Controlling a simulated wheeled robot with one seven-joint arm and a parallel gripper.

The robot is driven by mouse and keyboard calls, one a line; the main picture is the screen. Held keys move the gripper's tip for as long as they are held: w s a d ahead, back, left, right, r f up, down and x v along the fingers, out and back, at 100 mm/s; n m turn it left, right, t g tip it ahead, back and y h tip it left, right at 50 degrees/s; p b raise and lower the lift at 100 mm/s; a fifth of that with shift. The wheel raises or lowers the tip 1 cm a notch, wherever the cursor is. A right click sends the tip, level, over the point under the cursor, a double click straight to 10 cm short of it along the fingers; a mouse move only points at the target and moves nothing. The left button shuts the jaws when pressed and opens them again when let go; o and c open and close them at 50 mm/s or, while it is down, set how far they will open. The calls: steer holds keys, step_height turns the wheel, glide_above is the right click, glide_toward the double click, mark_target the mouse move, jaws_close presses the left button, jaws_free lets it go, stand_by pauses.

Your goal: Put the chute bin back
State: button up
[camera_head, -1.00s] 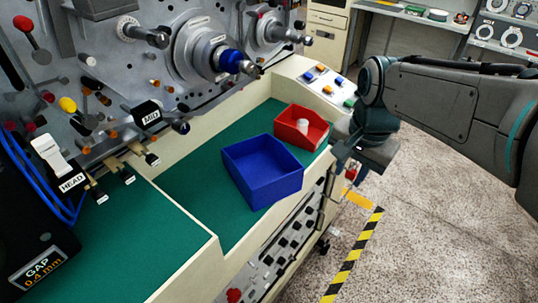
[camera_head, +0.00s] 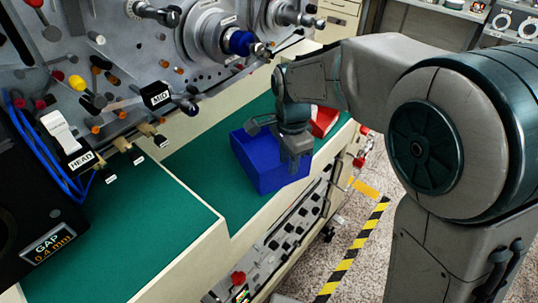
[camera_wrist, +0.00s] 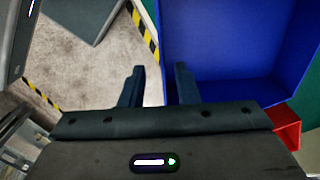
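An open-topped blue bin (camera_head: 258,172) sits on the green bench top in the head view; it fills the upper right of the wrist view (camera_wrist: 235,60). My gripper (camera_head: 293,165) points down at the bin's right side. In the wrist view my gripper (camera_wrist: 157,85) is open, with one finger outside the bin and the other over its inside. The bin's side wall lies between the two fingers, with a gap visible on the outer side. I cannot tell whether the inner finger touches it. No label marks this bin as the chute bin.
A red bin (camera_head: 324,121) stands behind the blue one, partly hidden by my arm; its corner shows in the wrist view (camera_wrist: 287,122). A machine panel with spindles (camera_head: 237,42) rises at the back left. Bare green surface (camera_head: 205,170) lies left of the blue bin.

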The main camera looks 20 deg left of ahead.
mark_target(285, 184)
steer(key=f, duration=0.5)
steer(key=shift+w+a+f+p, duration=0.1)
steer(key=shift+a+f+p, duration=0.1)
steer(key=shift+f+p, duration=0.15)
steer(key=shift+c, duration=0.3)
jaws_close()
